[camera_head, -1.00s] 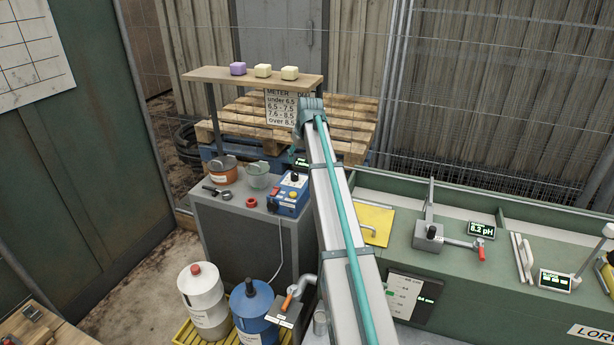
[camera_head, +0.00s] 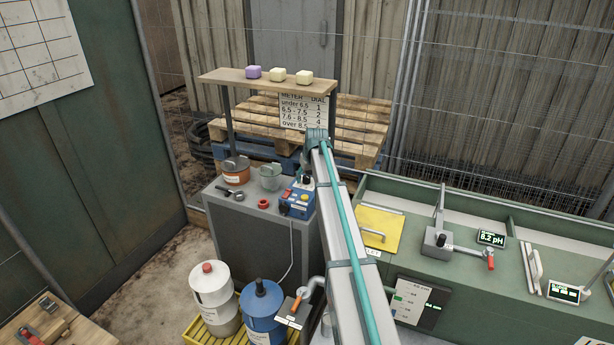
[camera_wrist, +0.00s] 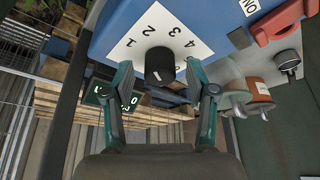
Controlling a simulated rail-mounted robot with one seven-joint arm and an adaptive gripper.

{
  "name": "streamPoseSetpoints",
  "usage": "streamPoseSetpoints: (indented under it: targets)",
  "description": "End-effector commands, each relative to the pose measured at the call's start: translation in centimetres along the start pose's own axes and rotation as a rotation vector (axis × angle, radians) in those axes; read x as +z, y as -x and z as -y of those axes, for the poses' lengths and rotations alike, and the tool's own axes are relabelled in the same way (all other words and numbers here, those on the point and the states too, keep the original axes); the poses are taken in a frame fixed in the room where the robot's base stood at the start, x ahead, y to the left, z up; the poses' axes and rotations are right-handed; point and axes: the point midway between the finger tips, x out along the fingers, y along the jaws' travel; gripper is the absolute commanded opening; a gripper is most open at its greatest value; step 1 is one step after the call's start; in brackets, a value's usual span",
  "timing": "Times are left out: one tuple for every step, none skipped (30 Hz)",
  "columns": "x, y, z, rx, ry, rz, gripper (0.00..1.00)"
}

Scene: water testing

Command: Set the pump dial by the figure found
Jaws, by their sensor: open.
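The blue pump box (camera_head: 297,203) stands on the grey cabinet, partly behind my arm. The knob's setting is unclear. The meter display (camera_head: 492,238) reads 8.2 pH. The chart (camera_head: 303,111) pairs under 6.5 with 1, 6.5–7.5 with 2, and 7.6–8.5 with 4; the figure for over 8.5 is hidden.
An orange pot (camera_head: 236,172), a green-grey pot (camera_head: 270,177) and a red ring (camera_head: 264,204) share the cabinet top (camera_head: 232,212). A white drum (camera_head: 213,296) and a blue drum (camera_head: 262,312) stand in front. A shelf (camera_head: 265,83) holds three blocks. The green tank (camera_head: 455,265) is right.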

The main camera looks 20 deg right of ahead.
Motion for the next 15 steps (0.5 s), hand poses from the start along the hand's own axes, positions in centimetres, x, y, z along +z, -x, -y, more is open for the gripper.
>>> streamPoseSetpoints:
  targets:
    - [0.0, -0.01, 0.01, 0.0, 0.0, 0.0, 0.57]
    - [0.0, -0.01, 0.01, 0.0, 0.0, 0.0, 0.57]
    - [0.0, 0.0, 0.01, 0.0, 0.0, 0.0, 0.57]
    - [0.0, 0.0, 0.01, 0.0, 0.0, 0.0, 0.57]
    - [0.0, 0.0, 0.01, 0.0, 0.0, 0.0, 0.57]
    - [0.0, 0.01, 0.01, 0.0, 0.0, 0.0, 0.51]
    - [0.0, 0.01, 0.01, 0.0, 0.0, 0.0, 0.46]
    - [-0.01, 0.01, 0.01, 0.0, 0.0, 0.0, 0.41]
    - [0.0, 0.01, 0.01, 0.0, 0.0, 0.0, 0.34]
    - [-0.01, 0.02, 0.01, 0.0, 0.0, 0.0, 0.29]
    - [-0.01, 0.02, 0.01, 0.0, 0.0, 0.0, 0.24]
    - [-0.01, 0.02, 0.01, 0.0, 0.0, 0.0, 0.17]
    - [-0.01, 0.02, 0.01, 0.0, 0.0, 0.0, 0.12]
    - [-0.01, 0.03, 0.01, 0.0, 0.0, 0.0, 0.07]
    - [-0.01, 0.03, 0.01, 0.0, 0.0, 0.0, 0.01]
